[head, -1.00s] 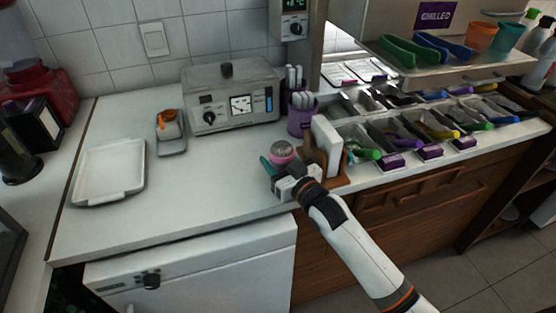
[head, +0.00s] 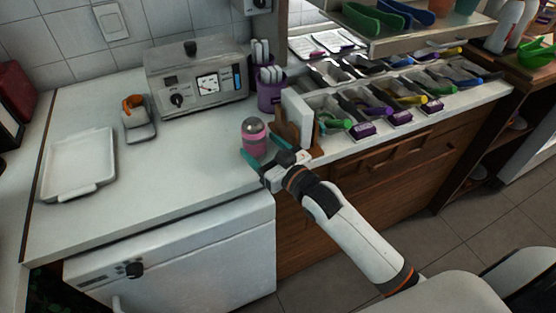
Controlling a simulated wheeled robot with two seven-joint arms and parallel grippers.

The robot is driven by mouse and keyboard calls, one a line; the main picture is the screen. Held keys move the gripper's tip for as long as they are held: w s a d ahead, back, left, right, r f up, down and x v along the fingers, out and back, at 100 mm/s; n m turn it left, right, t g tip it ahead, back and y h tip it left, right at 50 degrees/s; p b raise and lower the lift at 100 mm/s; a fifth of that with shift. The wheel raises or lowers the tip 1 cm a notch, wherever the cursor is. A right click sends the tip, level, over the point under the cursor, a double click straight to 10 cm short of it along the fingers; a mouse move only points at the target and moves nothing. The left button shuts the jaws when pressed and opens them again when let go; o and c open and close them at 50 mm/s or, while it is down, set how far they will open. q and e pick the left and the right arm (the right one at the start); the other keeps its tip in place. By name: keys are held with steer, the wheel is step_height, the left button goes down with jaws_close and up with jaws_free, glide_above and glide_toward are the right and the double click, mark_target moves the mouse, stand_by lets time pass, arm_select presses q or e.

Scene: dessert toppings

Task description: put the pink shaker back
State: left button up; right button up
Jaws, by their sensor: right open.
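The pink shaker (head: 254,139) with a grey top stands upright on the white counter, left of the brown wooden holder with a white panel. My right gripper (head: 262,156) reaches in from the lower right. Its teal-tipped fingers are open and lie low at the shaker, one to its left and one to its right. I cannot tell whether they touch it. My left gripper is not in view.
The wooden holder with the white panel (head: 297,118) stands close on the right of my gripper. A purple cup (head: 270,98) is behind. Topping bins with coloured handles run to the right.

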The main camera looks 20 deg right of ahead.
steer(key=v, duration=0.6)
steer(key=shift+s, duration=0.4)
steer(key=shift+d, duration=0.15)
